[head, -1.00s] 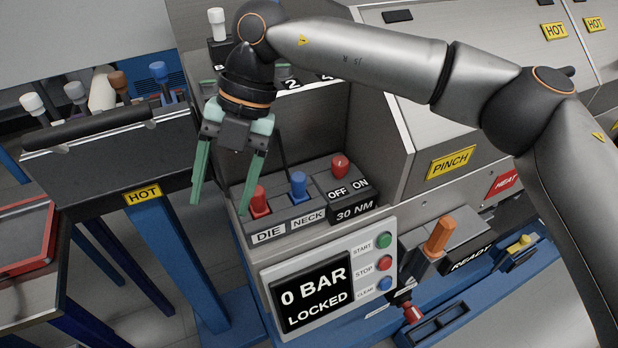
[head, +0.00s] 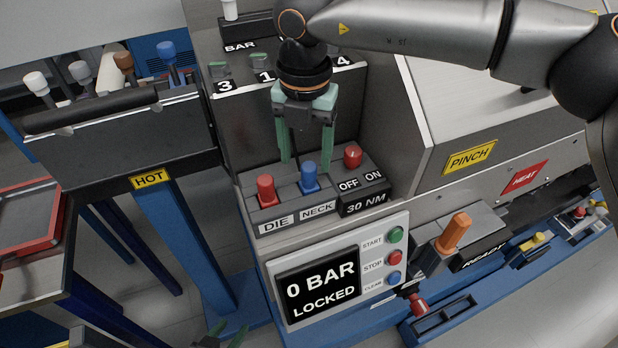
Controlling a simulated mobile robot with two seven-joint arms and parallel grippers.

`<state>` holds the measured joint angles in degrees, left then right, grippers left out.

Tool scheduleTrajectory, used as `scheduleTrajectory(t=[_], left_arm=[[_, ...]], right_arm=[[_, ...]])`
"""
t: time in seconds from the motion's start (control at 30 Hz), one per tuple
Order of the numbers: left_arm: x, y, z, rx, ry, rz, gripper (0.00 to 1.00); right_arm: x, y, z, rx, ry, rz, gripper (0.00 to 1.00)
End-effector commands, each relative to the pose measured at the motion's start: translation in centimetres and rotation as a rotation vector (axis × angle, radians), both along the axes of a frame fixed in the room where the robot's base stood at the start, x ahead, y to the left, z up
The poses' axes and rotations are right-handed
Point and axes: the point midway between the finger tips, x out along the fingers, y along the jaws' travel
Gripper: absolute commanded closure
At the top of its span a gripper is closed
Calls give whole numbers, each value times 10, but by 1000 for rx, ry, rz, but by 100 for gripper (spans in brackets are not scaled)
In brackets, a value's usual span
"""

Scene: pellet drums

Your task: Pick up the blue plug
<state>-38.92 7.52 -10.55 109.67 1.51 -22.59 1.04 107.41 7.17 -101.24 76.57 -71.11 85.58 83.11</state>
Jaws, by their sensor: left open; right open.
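The blue plug (head: 309,177) stands upright in the block above the NECK label, between a red plug and a red knob. My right gripper (head: 307,163) comes in from the upper right and points down. Its green fingers are open and empty. In the picture, the blue plug lies between and just below the fingertips; I cannot tell whether they touch it. My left gripper (head: 224,335) shows only its green fingertips at the bottom edge, apart and empty, far below the plug.
The red plug (head: 266,190) is close on the left, above DIE. The red knob (head: 353,157) is close on the right, by OFF/ON. A rack marked HOT (head: 150,179) holds several tools, one blue-topped (head: 168,52). The display panel (head: 320,289) reads 0 BAR LOCKED.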

Motion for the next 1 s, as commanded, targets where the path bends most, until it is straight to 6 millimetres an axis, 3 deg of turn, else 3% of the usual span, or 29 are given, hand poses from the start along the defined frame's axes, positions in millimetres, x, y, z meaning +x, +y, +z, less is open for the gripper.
scheduleTrajectory(t=[0.3, 0.57, 1.0], left_arm=[[0, 0, 9, 0, 0, 0, 50], [0, 0, 9, 0, 0, 0, 50], [0, 0, 9, 0, 0, 0, 50]], right_arm=[[-2, -6, -42, -3, 2, 1, 32], [-1, -6, -44, -1, 0, 1, 32], [-1, -6, -44, -1, 0, 1, 82]])
